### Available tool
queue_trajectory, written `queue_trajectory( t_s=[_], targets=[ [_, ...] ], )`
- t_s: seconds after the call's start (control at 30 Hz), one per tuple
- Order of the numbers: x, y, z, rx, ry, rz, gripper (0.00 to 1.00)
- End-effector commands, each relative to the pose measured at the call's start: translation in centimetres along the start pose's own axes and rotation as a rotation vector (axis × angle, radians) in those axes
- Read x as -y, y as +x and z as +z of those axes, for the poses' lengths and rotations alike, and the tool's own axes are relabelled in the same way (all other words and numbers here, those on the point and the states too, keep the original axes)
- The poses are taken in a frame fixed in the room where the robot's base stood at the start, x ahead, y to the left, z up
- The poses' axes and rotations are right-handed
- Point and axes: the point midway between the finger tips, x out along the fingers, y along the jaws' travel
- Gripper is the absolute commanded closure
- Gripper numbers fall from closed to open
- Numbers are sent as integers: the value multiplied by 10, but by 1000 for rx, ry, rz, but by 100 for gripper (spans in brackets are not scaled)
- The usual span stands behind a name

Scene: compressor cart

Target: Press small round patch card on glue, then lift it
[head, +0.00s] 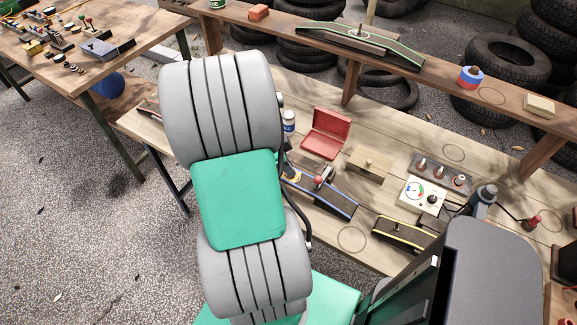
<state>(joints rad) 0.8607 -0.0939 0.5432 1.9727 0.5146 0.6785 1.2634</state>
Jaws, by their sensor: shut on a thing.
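My arm's grey and green links fill the middle of the head view and hide what is behind them. My gripper does not show, so I cannot see its jaws or what is between them. Just right of the arm, a dark strip with blue edges (335,199) lies on the bench. A small orange-yellow spot (294,177) shows at its upper left end, partly covered; I cannot tell whether it is the patch card or glue. A small red-knobbed tool (319,181) sits over the strip. No round patch card can be made out clearly.
On the wooden bench (384,263) are an open red box (326,133), a wooden block (369,164), a gauge panel (424,195) and a yellow-edged strip (403,234). A raised shelf (445,83) runs behind. A cluttered table (140,28) stands at upper left; tyres (508,60) are stacked behind.

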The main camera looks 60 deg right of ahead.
Motion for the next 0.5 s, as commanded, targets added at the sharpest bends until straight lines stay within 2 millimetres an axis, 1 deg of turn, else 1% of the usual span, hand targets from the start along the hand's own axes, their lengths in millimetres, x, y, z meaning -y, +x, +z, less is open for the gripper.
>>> queue_trajectory(
  t_s=[0.13,0.5],
  targets=[
    [0,-6,-2,0,0,0,100],
    [-1,-31,-13,0,-1,0,100]
  ],
)
